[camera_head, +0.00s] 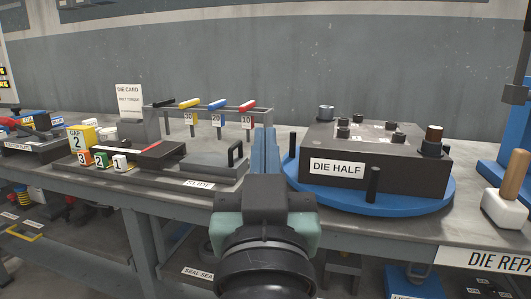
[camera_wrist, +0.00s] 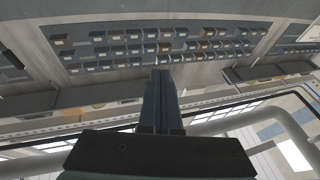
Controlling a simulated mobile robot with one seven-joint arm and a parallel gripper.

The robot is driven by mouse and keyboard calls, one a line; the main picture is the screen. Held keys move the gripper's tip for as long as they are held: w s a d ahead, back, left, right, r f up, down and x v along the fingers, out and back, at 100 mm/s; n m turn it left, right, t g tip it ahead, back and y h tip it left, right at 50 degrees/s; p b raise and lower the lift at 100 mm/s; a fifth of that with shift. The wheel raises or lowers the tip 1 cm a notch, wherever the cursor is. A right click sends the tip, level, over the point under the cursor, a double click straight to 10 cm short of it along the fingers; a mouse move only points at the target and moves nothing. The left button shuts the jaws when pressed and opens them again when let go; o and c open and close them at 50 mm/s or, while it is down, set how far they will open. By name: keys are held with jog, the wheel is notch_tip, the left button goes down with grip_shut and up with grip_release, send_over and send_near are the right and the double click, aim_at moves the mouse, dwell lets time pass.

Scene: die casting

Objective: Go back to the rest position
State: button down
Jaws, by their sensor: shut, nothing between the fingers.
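My gripper (camera_head: 265,132) is at the lower middle of the head view, seen from behind and pointing away from me over the front of the workbench (camera_head: 340,232). In the wrist view my gripper (camera_wrist: 161,75) has its two dark fingers together, with nothing held between them. In the head view it lies between the slide (camera_head: 200,183) on the left and the die half (camera_head: 385,165) on the right. I cannot tell whether it touches anything.
The die half sits on a blue round plate (camera_head: 395,208). A rack with coloured handles (camera_head: 216,104) stands behind the slide. Numbered blocks (camera_head: 100,160) are to the left. A mallet (camera_head: 506,207) stands at the far right. The wrist view shows rows of small bins (camera_wrist: 150,48).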

jog(key=s+r+t+p, duration=0.25)
jog(key=s+r, duration=0.25)
jog(key=r, duration=0.4)
jog(key=s+r+t+p, duration=0.25)
jog(key=s+r, duration=0.25)
jog(key=r, duration=0.4)
notch_tip(320, 180, up, 35)
jog(key=p, duration=3.5)
jog(key=shift+w+t, duration=0.3)
jog(key=shift+w, duration=0.1)
jog(key=shift+r, duration=0.1)
